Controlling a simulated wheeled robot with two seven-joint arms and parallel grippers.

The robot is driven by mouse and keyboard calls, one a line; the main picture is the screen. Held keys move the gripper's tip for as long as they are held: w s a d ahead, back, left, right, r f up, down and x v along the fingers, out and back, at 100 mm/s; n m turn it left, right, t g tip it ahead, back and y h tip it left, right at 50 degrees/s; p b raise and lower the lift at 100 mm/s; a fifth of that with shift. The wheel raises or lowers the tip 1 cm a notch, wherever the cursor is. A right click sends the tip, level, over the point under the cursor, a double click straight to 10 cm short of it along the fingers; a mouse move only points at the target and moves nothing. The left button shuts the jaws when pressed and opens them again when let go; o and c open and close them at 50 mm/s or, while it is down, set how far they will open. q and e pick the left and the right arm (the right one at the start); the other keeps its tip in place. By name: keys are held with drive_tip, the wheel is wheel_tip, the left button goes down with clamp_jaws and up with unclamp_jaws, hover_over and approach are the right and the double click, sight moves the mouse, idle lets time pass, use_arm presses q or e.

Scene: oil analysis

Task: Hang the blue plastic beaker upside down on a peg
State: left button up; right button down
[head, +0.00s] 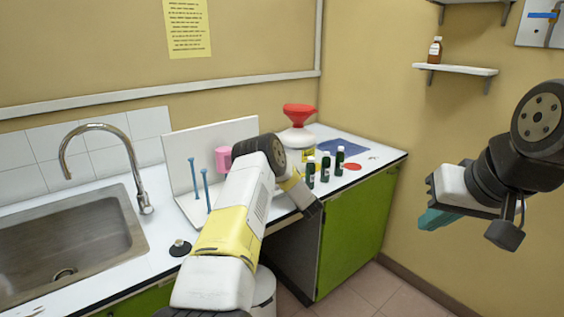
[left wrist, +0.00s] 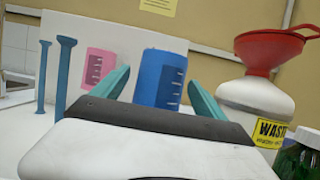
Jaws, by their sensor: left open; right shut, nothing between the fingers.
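The blue beaker (left wrist: 163,72) stands out in the left wrist view, in front of a white board, with measuring marks on its side. It lies between the spread teal fingers of my left gripper (left wrist: 160,84), which is open. I cannot tell whether the fingers reach around it, or which way up it is. In the head view my left arm hides it. Two bare blue pegs (head: 200,185) stand by the board; they also show in the left wrist view (left wrist: 54,75). My right gripper (head: 437,218) is shut and empty, away from the counter at right.
A pink beaker (head: 223,158) is at the white board (head: 180,150). A white waste container (head: 296,136) with a red funnel and several dark bottles (head: 325,167) stand right of my left arm. A sink (head: 70,245) is at left.

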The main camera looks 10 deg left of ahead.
use_arm(q)
drive_tip(key=v, duration=0.8)
